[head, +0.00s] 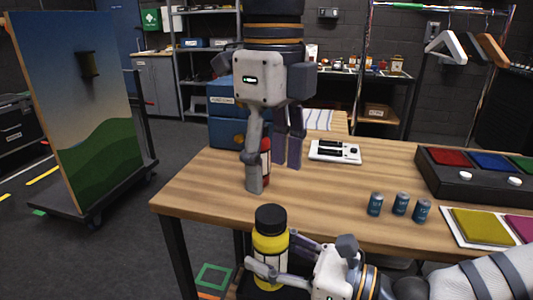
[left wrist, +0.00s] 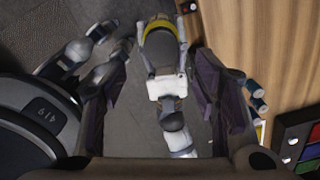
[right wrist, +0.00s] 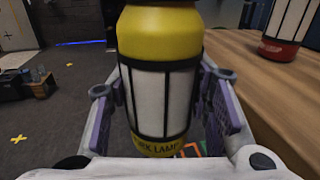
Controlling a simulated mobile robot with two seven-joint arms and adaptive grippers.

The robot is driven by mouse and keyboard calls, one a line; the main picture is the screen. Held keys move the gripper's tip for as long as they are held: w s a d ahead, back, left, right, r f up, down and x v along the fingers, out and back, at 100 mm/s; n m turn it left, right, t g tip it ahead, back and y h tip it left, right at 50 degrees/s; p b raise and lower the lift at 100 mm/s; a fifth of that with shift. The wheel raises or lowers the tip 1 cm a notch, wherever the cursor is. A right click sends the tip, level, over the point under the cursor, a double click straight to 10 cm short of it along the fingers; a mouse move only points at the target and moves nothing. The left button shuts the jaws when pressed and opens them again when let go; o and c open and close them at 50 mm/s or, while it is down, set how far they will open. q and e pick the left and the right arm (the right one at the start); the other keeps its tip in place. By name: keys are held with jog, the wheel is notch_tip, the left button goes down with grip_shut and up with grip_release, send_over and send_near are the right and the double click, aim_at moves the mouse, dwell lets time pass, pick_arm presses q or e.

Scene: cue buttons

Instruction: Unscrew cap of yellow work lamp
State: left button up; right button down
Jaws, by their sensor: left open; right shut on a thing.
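The yellow work lamp (head: 271,246) stands upright in front of the table's near edge, with its black cap (head: 270,218) on top. My right gripper (head: 268,272) is shut around the lamp's lower body. In the right wrist view the yellow lamp (right wrist: 160,95) fills the middle between the fingers, its cap mostly out of frame. My left gripper (head: 273,172) is open and empty, fingers pointing down, above and apart from the cap. A yellow part of the lamp (left wrist: 158,27) shows at the top of the left wrist view.
A red lamp (head: 266,150) on the table is partly hidden by my left gripper; it also shows in the right wrist view (right wrist: 285,40). Several blue cans (head: 400,204), a white device (head: 335,152), a button box (head: 465,185) and a yellow pad (head: 482,227) occupy the table (head: 200,190).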

aim_at(272, 213)
pick_arm(q)
jog(key=shift+f+m, duration=0.25)
jog(key=shift+m, duration=0.15)
notch_tip(272, 213, down, 7)
jog(key=shift+w+f, duration=0.1)
jog(key=shift+f, duration=0.05)
jog(key=c, duration=1.2)
jog(key=n, duration=0.6)
jog(key=shift+n, duration=0.4)
jog(key=n, duration=1.5)
